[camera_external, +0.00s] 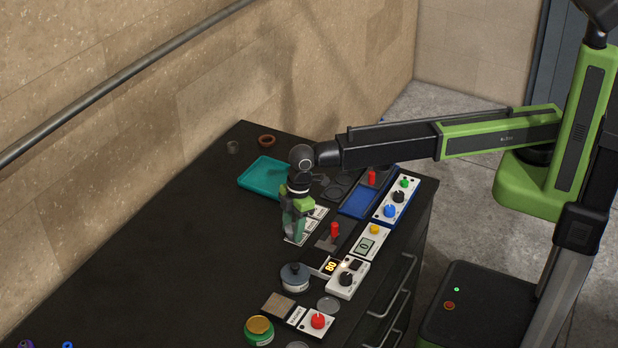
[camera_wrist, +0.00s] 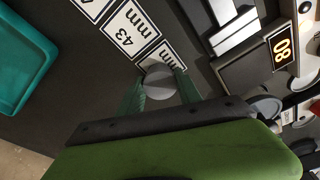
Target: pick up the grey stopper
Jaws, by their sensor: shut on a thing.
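The grey stopper (camera_wrist: 160,82) shows in the wrist view as a round grey piece between the two green fingers of my gripper (camera_wrist: 162,90). The fingers touch it from both sides and are shut on it. It is seen over the end of a row of white size cards (camera_wrist: 126,28), one marked 43 mm. In the external view my gripper (camera_external: 294,226) points down over these cards on the dark bench. There the fingers mostly hide the stopper, and I cannot tell whether it touches the bench.
A teal tray (camera_external: 258,178) lies behind my gripper, with a brown ring (camera_external: 267,141) beyond it. A red-knobbed lever (camera_external: 334,231), a control box (camera_external: 347,280) and a grey-lidded pot (camera_external: 295,283) stand to the right and front.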

